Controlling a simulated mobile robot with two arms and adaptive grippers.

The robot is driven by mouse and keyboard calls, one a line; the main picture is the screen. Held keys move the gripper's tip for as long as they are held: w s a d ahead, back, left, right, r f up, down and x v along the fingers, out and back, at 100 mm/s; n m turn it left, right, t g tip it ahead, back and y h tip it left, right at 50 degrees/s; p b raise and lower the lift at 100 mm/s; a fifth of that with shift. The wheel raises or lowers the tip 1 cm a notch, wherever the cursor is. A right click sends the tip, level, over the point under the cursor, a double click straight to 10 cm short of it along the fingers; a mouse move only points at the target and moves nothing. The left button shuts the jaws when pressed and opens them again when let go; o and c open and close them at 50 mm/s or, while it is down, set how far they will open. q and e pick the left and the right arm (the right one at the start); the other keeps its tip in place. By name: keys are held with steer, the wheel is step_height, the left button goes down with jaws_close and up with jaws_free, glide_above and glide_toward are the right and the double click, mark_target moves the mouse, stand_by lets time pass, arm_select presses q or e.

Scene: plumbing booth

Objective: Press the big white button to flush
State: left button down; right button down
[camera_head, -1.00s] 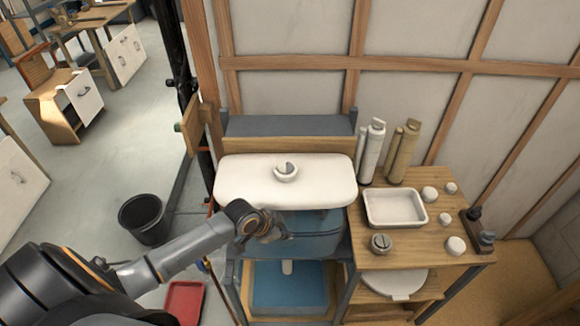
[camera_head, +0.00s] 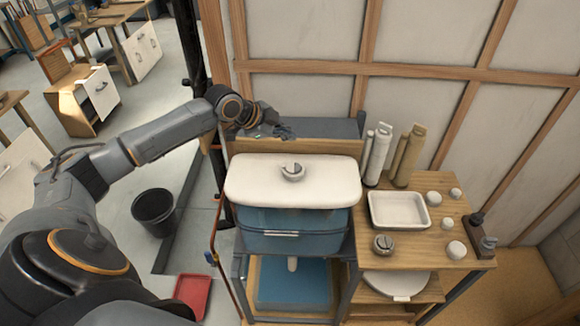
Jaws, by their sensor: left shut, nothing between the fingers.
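The big white button (camera_head: 292,171) is a round knob with a grey notch or insert on top. It sits in the middle of the white cistern lid (camera_head: 245,184). The lid rests on a blue translucent tank (camera_head: 260,220). My left gripper (camera_head: 288,132) is above and behind the lid, up and a little left of the button. Its fingers are shut and empty, and it is apart from the button. My right gripper is not in view.
A wooden side table (camera_head: 400,245) on the right holds a white tray (camera_head: 398,223), several white knobs and a metal fitting (camera_head: 383,245). White (camera_head: 377,155) and tan (camera_head: 409,157) cylinders stand behind the tray. A black bucket (camera_head: 153,212) and red tray (camera_head: 192,297) are on the floor.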

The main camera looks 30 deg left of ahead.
arm_select(q)
steer(key=shift+w+a+f, duration=0.1)
steer(key=shift+f, duration=0.05)
steer(key=b, duration=0.7)
glide_above(297, 164)
steer(key=s+a, duration=0.1)
steer(key=s, duration=0.2)
steer(key=f, duration=0.7)
steer(key=shift+a, duration=0.2)
steer(key=shift+f, duration=0.85)
steer(key=shift+f, duration=0.4)
